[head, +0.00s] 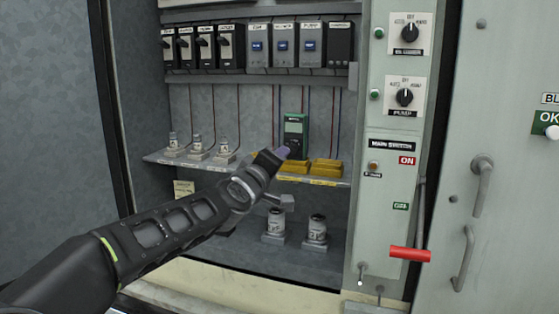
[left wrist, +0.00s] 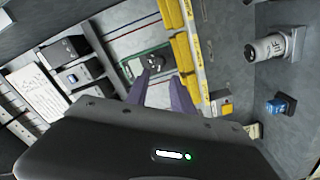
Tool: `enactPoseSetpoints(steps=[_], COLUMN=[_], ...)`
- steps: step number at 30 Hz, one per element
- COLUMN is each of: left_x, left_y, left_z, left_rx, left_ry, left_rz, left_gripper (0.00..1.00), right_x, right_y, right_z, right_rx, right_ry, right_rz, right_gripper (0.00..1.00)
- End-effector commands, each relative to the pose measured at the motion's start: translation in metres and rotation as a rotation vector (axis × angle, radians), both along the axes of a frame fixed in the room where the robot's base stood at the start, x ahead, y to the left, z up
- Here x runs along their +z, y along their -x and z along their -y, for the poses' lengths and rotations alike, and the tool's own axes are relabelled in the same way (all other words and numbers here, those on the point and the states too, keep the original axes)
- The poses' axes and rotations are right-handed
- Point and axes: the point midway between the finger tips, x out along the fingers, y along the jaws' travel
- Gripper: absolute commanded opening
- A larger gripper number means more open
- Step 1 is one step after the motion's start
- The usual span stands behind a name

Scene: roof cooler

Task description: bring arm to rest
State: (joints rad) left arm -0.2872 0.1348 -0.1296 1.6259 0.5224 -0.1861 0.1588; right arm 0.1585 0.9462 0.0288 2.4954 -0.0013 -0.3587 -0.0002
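My left arm reaches in from the left in the head view, and my left gripper (head: 278,155) is in front of the cabinet's shelf. Its purple fingers show apart in the left wrist view (left wrist: 162,86), with nothing seen between them, so it is open. A green meter (head: 296,128) stands on the shelf just beyond the fingertips; it also shows past them in the left wrist view (left wrist: 136,66). I cannot tell whether the fingers touch it. My right gripper is in neither view.
Yellow blocks (head: 326,167) sit on the shelf (head: 335,182) beside the gripper, and several fuses (head: 197,146) stand to the left. Two grey fuses (head: 317,229) stand below. A red handle (head: 410,254) sticks out at the lower right. The cabinet's left door (head: 50,120) hangs open.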

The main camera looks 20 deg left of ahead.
Motion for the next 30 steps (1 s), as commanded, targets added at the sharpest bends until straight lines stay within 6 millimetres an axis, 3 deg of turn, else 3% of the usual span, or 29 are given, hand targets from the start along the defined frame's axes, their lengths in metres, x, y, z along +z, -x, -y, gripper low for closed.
enactPoseSetpoints(steps=[3, 5, 8, 11, 16, 20, 24, 26, 30], left_x=[0.000, -0.010, -0.040, -0.091, -0.215, -0.318, -0.421, -0.462, -0.545], left_y=[0.000, 0.001, 0.001, 0.001, 0.013, 0.043, 0.096, 0.125, 0.207], left_z=[-0.001, 0.003, 0.018, 0.037, 0.070, 0.089, 0.103, 0.109, 0.119], left_rx=[0.006, 0.001, -0.023, -0.061, -0.155, -0.248, -0.362, -0.416, -0.551], left_ry=[-0.032, -0.067, -0.134, -0.211, -0.358, -0.457, -0.533, -0.558, -0.585], left_rz=[0.008, -0.002, -0.036, -0.102, -0.269, -0.416, -0.576, -0.646, -0.812], left_gripper=[0.28, 0.28, 0.28, 0.28, 0.28, 0.28, 0.28, 0.28, 0.28], right_x=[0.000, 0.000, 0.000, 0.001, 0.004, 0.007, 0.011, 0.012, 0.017], right_y=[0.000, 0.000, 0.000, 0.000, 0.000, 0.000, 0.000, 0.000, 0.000], right_z=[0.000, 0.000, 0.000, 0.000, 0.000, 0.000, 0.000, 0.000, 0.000], right_rx=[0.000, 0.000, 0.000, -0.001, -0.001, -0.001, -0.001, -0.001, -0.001], right_ry=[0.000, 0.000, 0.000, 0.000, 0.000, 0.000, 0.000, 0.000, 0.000], right_rz=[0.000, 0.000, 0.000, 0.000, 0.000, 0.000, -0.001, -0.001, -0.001], right_gripper=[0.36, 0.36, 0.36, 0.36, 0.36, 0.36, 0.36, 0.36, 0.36])
